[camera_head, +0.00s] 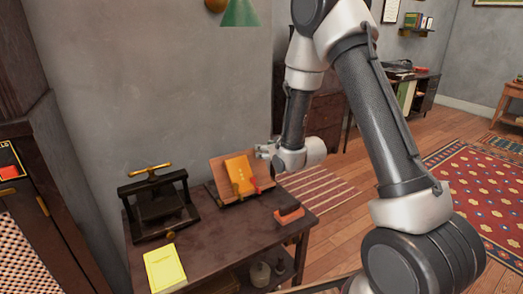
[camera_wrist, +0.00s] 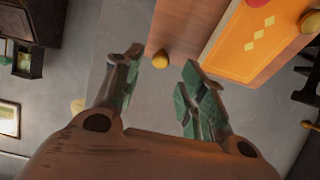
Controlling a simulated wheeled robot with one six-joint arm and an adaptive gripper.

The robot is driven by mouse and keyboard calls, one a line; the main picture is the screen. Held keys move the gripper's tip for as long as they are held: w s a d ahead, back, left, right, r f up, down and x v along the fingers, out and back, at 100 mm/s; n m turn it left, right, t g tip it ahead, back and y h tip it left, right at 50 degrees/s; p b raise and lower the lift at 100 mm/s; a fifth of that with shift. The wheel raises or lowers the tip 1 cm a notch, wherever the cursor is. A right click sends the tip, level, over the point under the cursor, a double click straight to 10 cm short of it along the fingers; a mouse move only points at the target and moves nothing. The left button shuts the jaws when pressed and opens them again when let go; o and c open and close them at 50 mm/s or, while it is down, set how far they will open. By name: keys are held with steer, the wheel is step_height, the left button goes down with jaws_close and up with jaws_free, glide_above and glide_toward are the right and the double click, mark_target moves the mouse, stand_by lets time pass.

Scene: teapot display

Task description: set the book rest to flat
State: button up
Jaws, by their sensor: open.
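The book rest (camera_head: 218,171) stands on the dark table with its wooden board propped up at a slant. An orange book (camera_head: 240,175) leans on the board. My gripper (camera_head: 263,152) is beside the board's upper right edge. In the wrist view the board (camera_wrist: 185,25) fills the upper right, with the orange book (camera_wrist: 255,40) on it. My gripper's fingers (camera_wrist: 162,62) are open there, and a small brass knob (camera_wrist: 160,61) at the board's corner appears between the fingertips. I cannot tell whether they touch it. The support behind the board is hidden.
On the dark table (camera_head: 225,232), a black press (camera_head: 158,206) with a brass handle stands left of the rest. A yellow book (camera_head: 164,268) lies near the front, and a small red-topped object (camera_head: 289,214) sits at the right edge. The grey wall is close behind.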

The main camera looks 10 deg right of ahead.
mark_target(261, 166)
steer(key=x, duration=0.4)
jaws_close()
